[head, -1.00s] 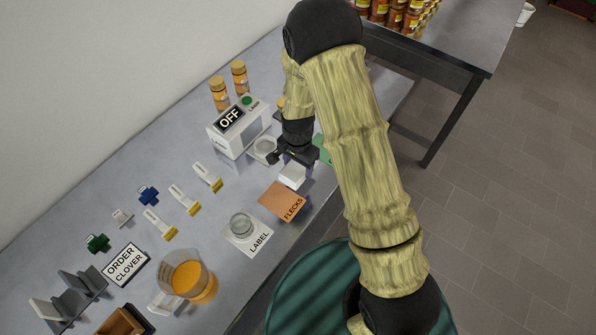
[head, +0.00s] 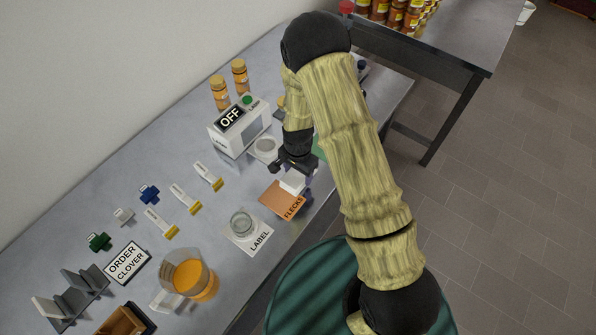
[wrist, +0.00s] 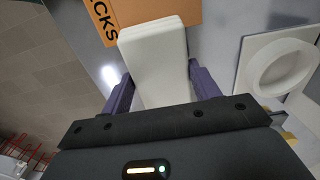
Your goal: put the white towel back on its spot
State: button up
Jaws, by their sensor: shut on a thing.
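The white towel (head: 292,183) is a small folded white block. My gripper (head: 298,174) is shut on it, with one dark finger on each side. In the wrist view the towel (wrist: 155,55) lies between the two fingers of my gripper (wrist: 160,90), its far end beside and partly over the orange mat (wrist: 170,10). The orange mat marked FLECKS (head: 278,197) also shows in the head view, just in front of and partly behind the towel. I cannot tell whether the towel touches the mat or the table.
A white LABEL mat (head: 254,244) with a clear glass dish (head: 241,224) lies nearby. A beaker of amber liquid (head: 190,277) stands at the front left.

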aim_at(298, 174)
jog(key=shift+f, duration=0.15)
jog(key=o, duration=1.2)
jog(key=shift+r+p, duration=0.35)
jog(key=shift+r, duration=0.2)
notch_tip(298, 174, up, 12)
jog(key=b, duration=0.3)
jog(key=shift+f, duration=0.1)
